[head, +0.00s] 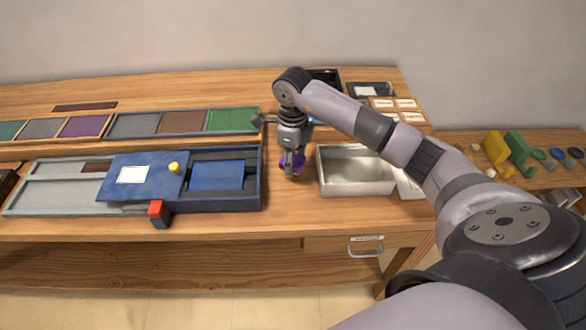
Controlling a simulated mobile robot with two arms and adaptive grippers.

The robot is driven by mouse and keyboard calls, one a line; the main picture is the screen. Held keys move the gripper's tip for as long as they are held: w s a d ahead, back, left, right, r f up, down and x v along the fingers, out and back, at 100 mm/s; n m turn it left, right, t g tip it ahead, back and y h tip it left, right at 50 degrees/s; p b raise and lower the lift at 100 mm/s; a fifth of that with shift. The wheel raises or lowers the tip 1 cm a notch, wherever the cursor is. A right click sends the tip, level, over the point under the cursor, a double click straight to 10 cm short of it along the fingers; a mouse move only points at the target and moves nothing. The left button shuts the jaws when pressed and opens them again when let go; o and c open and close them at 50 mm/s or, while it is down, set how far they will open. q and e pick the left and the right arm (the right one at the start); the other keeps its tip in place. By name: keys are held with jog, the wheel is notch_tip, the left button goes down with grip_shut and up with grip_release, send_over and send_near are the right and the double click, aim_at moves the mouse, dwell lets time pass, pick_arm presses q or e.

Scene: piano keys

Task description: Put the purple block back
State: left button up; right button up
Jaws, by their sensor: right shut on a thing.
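The purple block (283,158) is mostly hidden by my right gripper (291,168). The gripper points down and is shut on the block, in the gap between the blue tray and the metal tray. Whether the block touches the table cannot be told. A row of coloured compartments runs along the back left; one is purple (84,126), beside grey, brown and green ones. My left gripper does not show.
A metal tray (355,184) stands close on the right. Yellow (494,148) and green (520,150) pieces sit far right.

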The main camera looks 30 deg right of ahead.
aim_at(293, 178)
notch_tip(293, 178, down, 4)
jog(key=shift+f, duration=0.1)
jog(key=shift+f, duration=0.2)
jog(key=o, duration=1)
jog(key=shift+r, duration=0.2)
jog(key=shift+r, duration=0.25)
notch_tip(293, 178, up, 12)
jog(key=shift+f+b, duration=0.2)
jog(key=shift+b, duration=0.6)
